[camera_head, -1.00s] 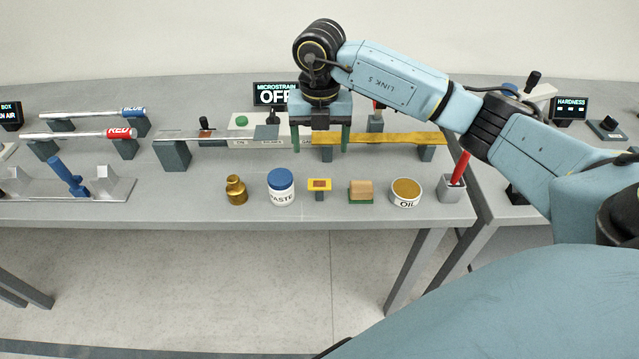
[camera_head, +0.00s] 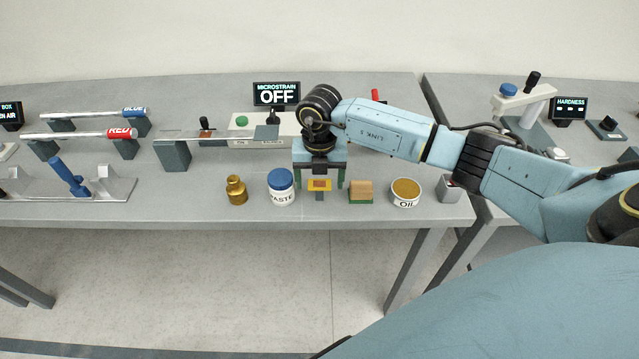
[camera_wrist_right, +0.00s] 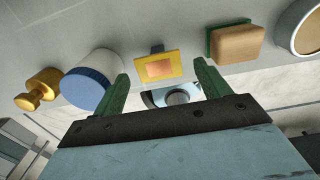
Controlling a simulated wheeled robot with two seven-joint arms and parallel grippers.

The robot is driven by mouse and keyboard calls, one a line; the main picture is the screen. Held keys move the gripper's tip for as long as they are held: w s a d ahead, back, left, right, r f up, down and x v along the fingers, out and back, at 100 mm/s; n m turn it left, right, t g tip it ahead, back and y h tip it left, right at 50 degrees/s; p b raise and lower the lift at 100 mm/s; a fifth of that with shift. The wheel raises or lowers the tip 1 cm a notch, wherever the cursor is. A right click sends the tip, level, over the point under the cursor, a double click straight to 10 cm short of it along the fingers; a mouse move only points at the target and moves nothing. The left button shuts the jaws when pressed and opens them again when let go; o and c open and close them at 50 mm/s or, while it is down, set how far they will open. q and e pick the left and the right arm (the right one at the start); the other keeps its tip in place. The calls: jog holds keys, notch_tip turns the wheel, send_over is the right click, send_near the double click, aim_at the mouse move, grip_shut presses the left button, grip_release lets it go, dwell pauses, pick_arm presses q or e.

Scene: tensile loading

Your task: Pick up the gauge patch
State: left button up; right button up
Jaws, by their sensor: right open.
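The gauge patch (camera_head: 319,185) is a small yellow piece with an orange-red centre, on a small grey stand near the table's front edge. In the right wrist view the patch (camera_wrist_right: 159,67) shows between and beyond the fingertips, apart from them. My left gripper is not in view.
A white jar with a blue lid (camera_head: 281,187) stands close to the left of the patch, with a brass weight (camera_head: 236,190) beyond it. A tan block on a green base (camera_head: 360,191) and an oil tin (camera_head: 405,192) stand to the right. The MICROSTRAIN display (camera_head: 277,94) reads OFF.

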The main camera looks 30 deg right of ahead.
jog(key=shift+f, duration=0.25)
dwell(0.4)
jog(key=shift+c, duration=0.3)
jog(key=c, duration=1)
